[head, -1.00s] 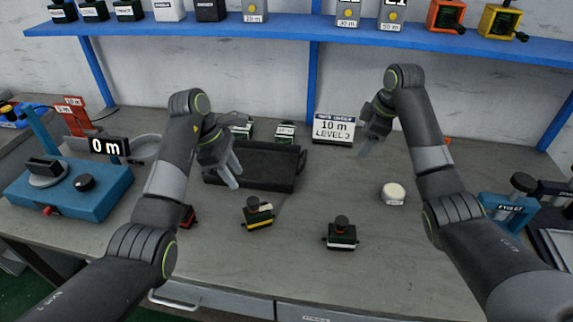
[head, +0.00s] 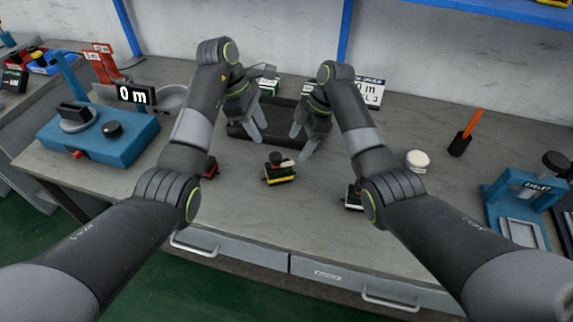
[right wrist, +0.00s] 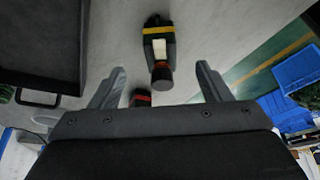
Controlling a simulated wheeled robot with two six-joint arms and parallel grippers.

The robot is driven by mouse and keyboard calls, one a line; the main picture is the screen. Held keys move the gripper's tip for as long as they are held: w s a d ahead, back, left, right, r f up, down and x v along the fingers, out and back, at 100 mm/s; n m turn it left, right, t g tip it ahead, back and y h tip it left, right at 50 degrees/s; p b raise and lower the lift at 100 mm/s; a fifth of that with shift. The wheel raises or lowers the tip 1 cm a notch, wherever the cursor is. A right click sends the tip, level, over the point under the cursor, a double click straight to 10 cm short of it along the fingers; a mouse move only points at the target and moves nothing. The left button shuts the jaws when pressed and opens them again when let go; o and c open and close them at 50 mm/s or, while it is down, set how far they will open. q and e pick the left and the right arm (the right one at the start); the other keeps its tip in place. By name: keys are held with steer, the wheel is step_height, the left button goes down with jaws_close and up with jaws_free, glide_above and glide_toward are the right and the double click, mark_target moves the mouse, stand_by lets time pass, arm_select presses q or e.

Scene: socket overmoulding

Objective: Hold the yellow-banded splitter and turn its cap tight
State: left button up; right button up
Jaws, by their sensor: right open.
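The yellow-banded splitter (head: 280,173) stands on the bench between my arms, a dark body with a yellow stripe, a pale label and a dark round cap (head: 276,158) on top. In the right wrist view the splitter (right wrist: 157,30) lies ahead of the fingers, with its cap (right wrist: 162,76) towards me. My left gripper (head: 257,131) is behind and left of the splitter, its fingers apart and empty.
A black tray (head: 245,131) sits behind the grippers. A red-banded part (head: 211,167) is partly behind my left arm, and another dark part (head: 352,197) is partly behind my right arm. A white round pot (head: 417,160) stands to the right. The bench front is clear.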

mark_target(288, 164)
steer(key=x, duration=1.1)
steer(key=shift+f, duration=0.15)
